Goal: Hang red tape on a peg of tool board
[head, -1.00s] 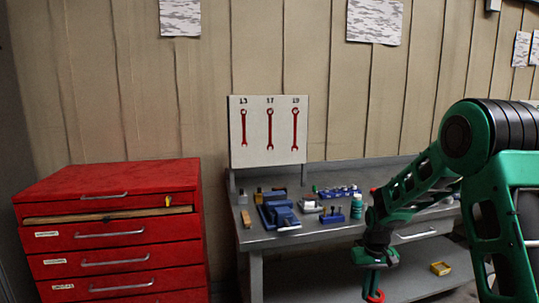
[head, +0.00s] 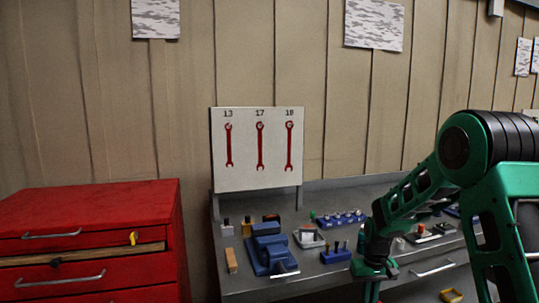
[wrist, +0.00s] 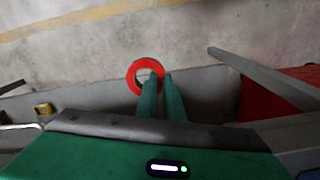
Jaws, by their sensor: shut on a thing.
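The red tape (wrist: 145,77) is a red ring at the tips of my gripper's two green fingers (wrist: 159,78) in the wrist view. My gripper is shut on its rim, and floor shows beyond it. The tool board (head: 245,177) is a white panel upright at the back left of the bench. It shows three red wrench outlines under printed numbers. Small marks at the wrench heads may be pegs; they are too small to tell.
The grey workbench (head: 237,285) holds a blue vise (head: 266,250), a blue rack (head: 340,220) and other small items. A red drawer cabinet (head: 90,205) stands left, one drawer slightly open. A yellow bin (head: 451,296) sits low at right. The wall above the board is clear.

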